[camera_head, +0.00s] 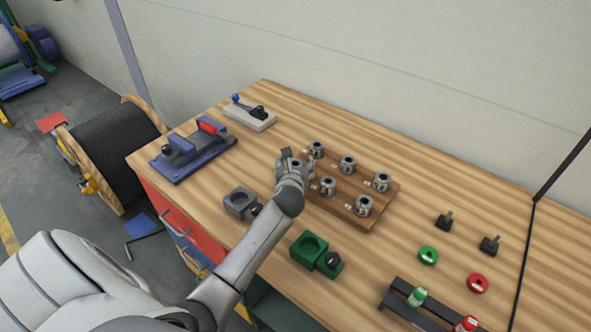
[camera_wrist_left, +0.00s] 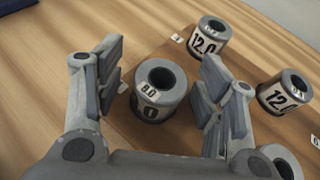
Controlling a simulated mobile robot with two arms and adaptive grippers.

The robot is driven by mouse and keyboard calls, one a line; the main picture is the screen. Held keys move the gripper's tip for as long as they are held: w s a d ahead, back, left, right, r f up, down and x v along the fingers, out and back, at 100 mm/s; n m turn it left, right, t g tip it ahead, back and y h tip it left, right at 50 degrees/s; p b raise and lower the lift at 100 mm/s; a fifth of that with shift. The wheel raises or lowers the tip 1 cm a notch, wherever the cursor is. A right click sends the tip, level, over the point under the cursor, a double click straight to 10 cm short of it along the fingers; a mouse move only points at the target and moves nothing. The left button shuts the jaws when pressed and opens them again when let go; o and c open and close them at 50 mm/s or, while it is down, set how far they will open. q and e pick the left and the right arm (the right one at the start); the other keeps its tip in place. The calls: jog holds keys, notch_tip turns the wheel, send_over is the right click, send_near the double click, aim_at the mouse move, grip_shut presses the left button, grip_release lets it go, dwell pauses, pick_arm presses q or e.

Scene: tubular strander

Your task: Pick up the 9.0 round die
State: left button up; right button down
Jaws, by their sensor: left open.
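The round die (camera_wrist_left: 159,95) is a grey metal ring with a dark central hole and a white label, seen in the left wrist view. The label's small print looks like 9.0 or 8.0; I cannot read it surely. My left gripper (camera_wrist_left: 163,80) is open, with one finger on each side of this die, apart from it. In the head view my left gripper (camera_head: 290,160) is over the left end of the wooden die board (camera_head: 340,213) and mostly hides the die there. My right gripper is not in view.
Other dies stand close by on the board, two labelled 12.0 (camera_wrist_left: 208,37) (camera_wrist_left: 285,92). A grey block (camera_head: 239,203) and a green block (camera_head: 308,249) are in front. A blue-based tool (camera_head: 190,152) lies left.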

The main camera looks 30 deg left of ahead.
pick_arm(q)
jog(key=shift+c, duration=0.4)
grip_shut()
jog(key=shift+r, duration=0.1)
jog(key=shift+r, duration=0.15)
